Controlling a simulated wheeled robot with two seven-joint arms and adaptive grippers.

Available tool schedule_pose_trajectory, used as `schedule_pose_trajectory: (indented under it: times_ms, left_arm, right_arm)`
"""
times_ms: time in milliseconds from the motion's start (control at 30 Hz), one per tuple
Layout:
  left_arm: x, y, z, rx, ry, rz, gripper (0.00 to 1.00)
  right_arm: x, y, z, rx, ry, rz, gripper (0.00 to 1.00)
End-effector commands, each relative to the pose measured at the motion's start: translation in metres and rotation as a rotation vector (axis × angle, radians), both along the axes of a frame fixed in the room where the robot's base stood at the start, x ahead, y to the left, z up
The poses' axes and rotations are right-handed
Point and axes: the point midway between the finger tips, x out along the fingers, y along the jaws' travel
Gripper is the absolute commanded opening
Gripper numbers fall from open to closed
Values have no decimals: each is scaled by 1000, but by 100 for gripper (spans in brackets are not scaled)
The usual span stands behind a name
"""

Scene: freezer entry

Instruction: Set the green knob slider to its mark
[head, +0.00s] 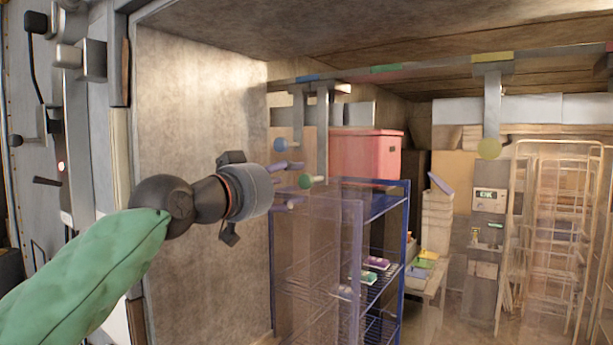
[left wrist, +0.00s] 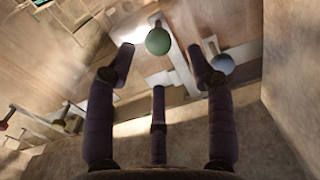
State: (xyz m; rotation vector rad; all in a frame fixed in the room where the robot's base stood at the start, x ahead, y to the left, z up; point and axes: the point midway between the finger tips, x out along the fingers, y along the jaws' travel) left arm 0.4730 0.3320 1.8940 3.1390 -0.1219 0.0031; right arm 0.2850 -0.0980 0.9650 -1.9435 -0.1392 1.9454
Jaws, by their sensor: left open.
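The green knob (head: 305,181) hangs at the lower end of a grey slider plate (head: 322,130) under the ceiling rail. The green mark (head: 386,69) is on the rail, to the right of that slider. My left gripper (head: 291,183) is open, its fingers pointing right with the tips close to the green knob. In the left wrist view the green knob (left wrist: 158,41) shows beyond the three spread fingers (left wrist: 158,85), not gripped; I cannot tell whether any finger touches it. My right gripper is not in view.
The blue knob (head: 280,145) hangs just left of the green one and also shows in the left wrist view (left wrist: 223,64). The yellow knob (head: 489,148) hangs further right, below the yellow mark (head: 492,57). A blue wire shelf (head: 385,205) and red box (head: 365,155) stand beyond.

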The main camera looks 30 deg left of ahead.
Motion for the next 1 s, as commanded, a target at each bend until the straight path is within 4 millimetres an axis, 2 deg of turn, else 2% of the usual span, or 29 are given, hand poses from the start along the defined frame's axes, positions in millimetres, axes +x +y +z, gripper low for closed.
schedule_pose_trajectory:
  times_ms: [100, 300, 500, 767, 867, 967, 1000]
  left_arm:
    - [23, -2, 0, 0, 5, 0, 54]
    - [49, -4, 1, -1, 1, 1, 54]
    - [61, -5, 0, 0, 1, 0, 54]
    - [61, -5, 0, 0, 1, 0, 54]
    - [61, -5, 0, 0, 1, 0, 32]
    - [61, -5, 0, 0, 0, 1, 3]
    - [61, -5, 0, 0, -1, 1, 0]
  right_arm:
    - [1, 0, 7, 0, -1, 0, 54]
    - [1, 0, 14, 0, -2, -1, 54]
    - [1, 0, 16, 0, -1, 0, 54]
    - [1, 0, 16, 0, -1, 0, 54]
    - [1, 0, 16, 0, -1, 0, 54]
    - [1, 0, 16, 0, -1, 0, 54]
    - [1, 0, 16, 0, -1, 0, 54]
